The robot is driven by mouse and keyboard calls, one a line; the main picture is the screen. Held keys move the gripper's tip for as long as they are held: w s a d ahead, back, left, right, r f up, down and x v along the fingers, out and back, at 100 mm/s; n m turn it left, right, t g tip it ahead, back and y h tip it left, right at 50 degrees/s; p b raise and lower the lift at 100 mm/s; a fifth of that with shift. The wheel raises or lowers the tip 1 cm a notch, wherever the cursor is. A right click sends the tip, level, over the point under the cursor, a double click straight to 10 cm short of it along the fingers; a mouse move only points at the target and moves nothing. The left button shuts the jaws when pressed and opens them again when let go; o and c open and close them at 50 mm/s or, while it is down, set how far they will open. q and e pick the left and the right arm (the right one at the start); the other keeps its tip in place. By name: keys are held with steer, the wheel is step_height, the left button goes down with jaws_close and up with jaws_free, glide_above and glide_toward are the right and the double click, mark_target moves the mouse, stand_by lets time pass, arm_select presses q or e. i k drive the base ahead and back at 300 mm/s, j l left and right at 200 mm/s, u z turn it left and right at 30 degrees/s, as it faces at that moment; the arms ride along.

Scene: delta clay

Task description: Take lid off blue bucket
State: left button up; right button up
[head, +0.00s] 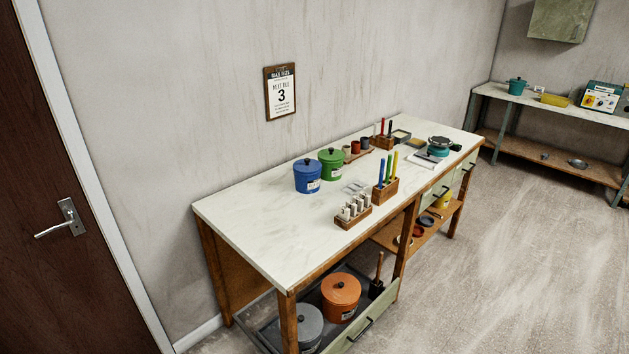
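The blue bucket (308,182) stands upright on the near half of the white-topped workbench, toward the wall side. Its blue lid (307,165) sits on top and has a dark knob. A pale label shows on the bucket's front. A green lidded bucket (331,164) stands just behind and to the right of it, close by. Neither of my grippers is in the head view.
The workbench (240,217) has a clear near left end. A wooden block with pale pieces (352,212) and a rack of coloured sticks (385,188) stand at the front edge. Orange (340,294) and grey buckets (309,325) sit below. A door (70,180) is at left.

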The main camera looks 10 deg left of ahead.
mark_target(308, 165)
steer(key=i+l, duration=0.6)
steer(key=i, duration=0.2)
steer(key=i+l, duration=0.65)
steer(key=i+j+u, duration=0.05)
steer(key=i, duration=0.05)
